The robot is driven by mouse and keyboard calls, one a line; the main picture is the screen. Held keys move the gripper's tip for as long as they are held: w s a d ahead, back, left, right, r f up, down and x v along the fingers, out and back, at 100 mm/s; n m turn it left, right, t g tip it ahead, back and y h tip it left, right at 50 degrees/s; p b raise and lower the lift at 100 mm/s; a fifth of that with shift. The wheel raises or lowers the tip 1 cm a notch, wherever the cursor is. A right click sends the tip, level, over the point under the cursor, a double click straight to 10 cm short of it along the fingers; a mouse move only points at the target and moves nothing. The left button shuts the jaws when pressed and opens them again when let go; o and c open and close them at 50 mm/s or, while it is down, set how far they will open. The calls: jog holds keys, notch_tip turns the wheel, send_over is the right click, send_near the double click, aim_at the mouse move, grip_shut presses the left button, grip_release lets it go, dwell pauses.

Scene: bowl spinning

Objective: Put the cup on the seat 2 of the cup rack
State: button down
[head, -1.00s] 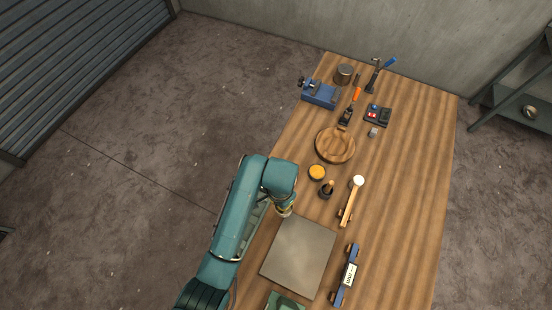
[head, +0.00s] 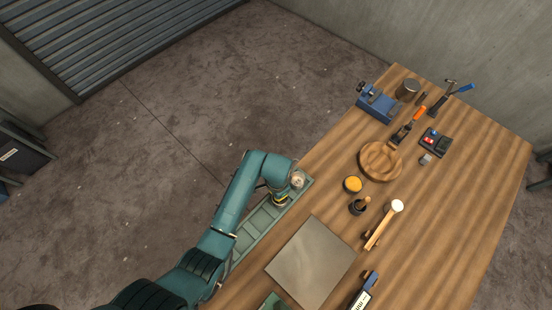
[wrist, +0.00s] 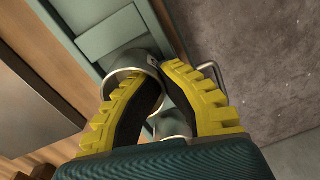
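A silvery metal cup (wrist: 130,57) shows in the wrist view at the fingertips, partly hidden behind the fingers. Another shiny metal part (wrist: 175,122) shows between the fingers; I cannot tell whether it belongs to the same cup. A thin metal loop (wrist: 218,78), like a handle, sticks out at the right. My gripper (wrist: 159,70) has its yellow-and-black fingers close together at the tips, with the cup's wall seemingly between them. A long green rack with compartments (head: 262,218) lies along the table's left edge; my gripper (head: 281,199) is over its far part. Seat numbers are not readable.
A grey plate (head: 312,262) lies right of the rack. Beyond it stand a yellow-topped round tin (head: 353,184), a wooden bowl (head: 380,161), a mallet (head: 384,224) and a blue vise (head: 377,103). The table's right side is mostly bare.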

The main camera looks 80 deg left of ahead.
jog(key=c, duration=1.8)
grip_release()
jog(key=shift+f, duration=0.1)
jog(key=o, duration=0.6)
jog(key=shift+c, duration=0.2)
notch_tip(320, 180, up, 12)
jog(key=p, duration=0.1)
jog(key=shift+d, duration=0.2)
jog(key=shift+w+r, duration=0.15)
jog(key=shift+r, duration=0.05)
